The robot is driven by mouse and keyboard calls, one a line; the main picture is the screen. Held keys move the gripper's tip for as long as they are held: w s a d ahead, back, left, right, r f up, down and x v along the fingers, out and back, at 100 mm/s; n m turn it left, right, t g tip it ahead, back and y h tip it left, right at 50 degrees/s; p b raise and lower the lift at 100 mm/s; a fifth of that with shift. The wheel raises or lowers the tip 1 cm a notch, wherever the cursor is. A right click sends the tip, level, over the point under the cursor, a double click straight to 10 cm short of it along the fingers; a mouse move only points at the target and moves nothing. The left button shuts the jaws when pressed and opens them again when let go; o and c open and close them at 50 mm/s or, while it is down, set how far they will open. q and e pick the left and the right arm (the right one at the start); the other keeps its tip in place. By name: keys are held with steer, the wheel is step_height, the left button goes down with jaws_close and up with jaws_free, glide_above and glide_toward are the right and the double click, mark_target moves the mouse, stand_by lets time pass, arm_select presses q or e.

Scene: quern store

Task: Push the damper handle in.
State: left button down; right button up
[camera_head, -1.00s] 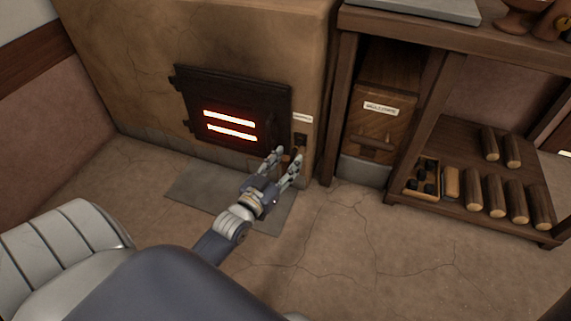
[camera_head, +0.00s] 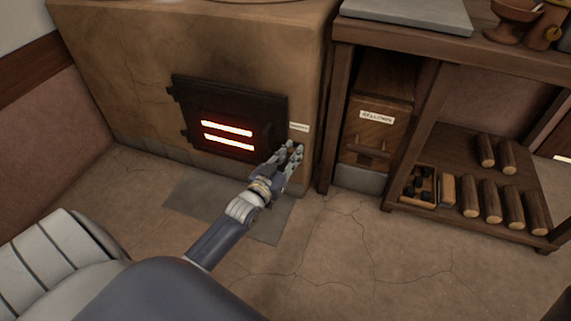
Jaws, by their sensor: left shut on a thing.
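The damper handle (camera_head: 292,146) is a small dark piece on the clay stove front (camera_head: 135,95), right of the black firebox door (camera_head: 228,115) and below a small white label (camera_head: 299,127). My left gripper (camera_head: 290,153) is shut on the handle, reaching it from the lower left. Its fingers hide most of the handle, so I cannot tell how far the handle stands out. My right gripper is not in the view.
The firebox door has two glowing slots. A grey floor plate (camera_head: 190,197) lies below it. On the right stand a bellows box (camera_head: 377,130) and a wooden bench (camera_head: 440,36) with several logs (camera_head: 492,198) on its low shelf. The front floor is clear.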

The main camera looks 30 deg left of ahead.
arm_select(q)
steer(key=shift+w+f, duration=0.1)
steer(key=shift+w, duration=0.4)
steer(key=shift+w+a, duration=0.1)
steer(key=shift+w, duration=0.05)
steer(key=c, duration=1.4)
jaws_free()
steer(key=shift+w, duration=0.1)
steer(key=shift+c, duration=0.2)
